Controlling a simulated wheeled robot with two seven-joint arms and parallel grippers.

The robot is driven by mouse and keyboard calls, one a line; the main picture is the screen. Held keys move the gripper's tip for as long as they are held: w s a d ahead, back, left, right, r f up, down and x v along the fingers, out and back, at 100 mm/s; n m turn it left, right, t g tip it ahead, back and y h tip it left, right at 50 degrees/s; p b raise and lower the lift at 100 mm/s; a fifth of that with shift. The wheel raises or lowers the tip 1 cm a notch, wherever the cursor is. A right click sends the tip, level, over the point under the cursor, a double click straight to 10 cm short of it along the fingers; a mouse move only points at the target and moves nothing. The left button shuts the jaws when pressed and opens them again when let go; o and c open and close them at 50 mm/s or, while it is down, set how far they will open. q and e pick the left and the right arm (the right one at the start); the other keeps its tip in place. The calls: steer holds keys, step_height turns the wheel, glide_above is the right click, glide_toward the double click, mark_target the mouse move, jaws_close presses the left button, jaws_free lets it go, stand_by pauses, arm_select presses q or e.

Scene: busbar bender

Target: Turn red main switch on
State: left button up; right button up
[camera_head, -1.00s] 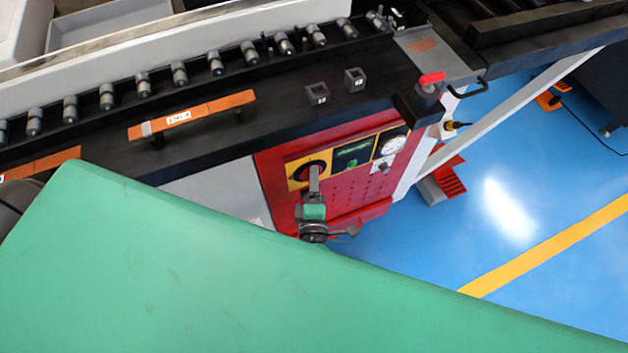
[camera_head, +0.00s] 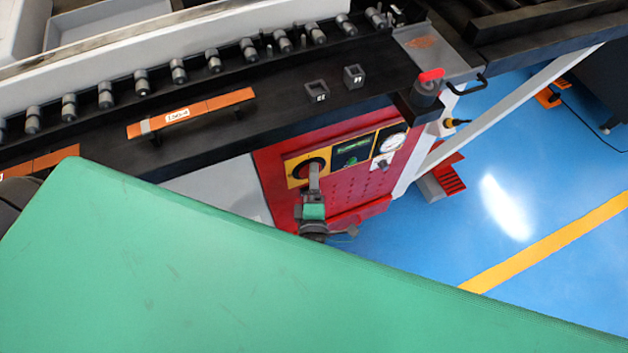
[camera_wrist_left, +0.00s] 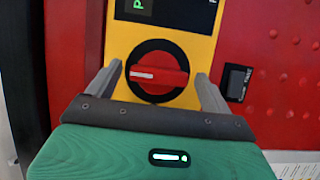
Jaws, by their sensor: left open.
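The red main switch (camera_wrist_left: 158,73) is a round red knob in a black ring on a yellow plate. In the left wrist view its white mark lies nearly level and points left. In the head view its black ring (camera_head: 309,168) shows on the red panel, with the knob itself mostly hidden by my fingers. My left gripper (camera_head: 314,178) is at the panel in front of the switch. In the left wrist view the left gripper (camera_wrist_left: 158,80) is open, with one finger on each side of the knob. Whether the fingers touch it, I cannot tell. My right gripper is not in view.
Beside the switch are a green-lit display (camera_head: 352,152) and a round white gauge (camera_head: 392,143). A red-topped control (camera_head: 430,82) stands on the machine's black edge. The wrist view shows a small black rocker switch (camera_wrist_left: 236,82) right of the yellow plate. Blue floor is open at right.

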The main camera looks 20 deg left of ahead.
arm_select(q)
steer(key=b+v, duration=0.2)
steer(key=v, duration=1.1)
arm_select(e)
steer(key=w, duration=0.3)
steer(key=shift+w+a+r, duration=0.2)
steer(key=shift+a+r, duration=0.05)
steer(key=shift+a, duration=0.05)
arm_select(q)
steer(key=shift+s+d, duration=0.1)
steer(key=shift+s, duration=0.05)
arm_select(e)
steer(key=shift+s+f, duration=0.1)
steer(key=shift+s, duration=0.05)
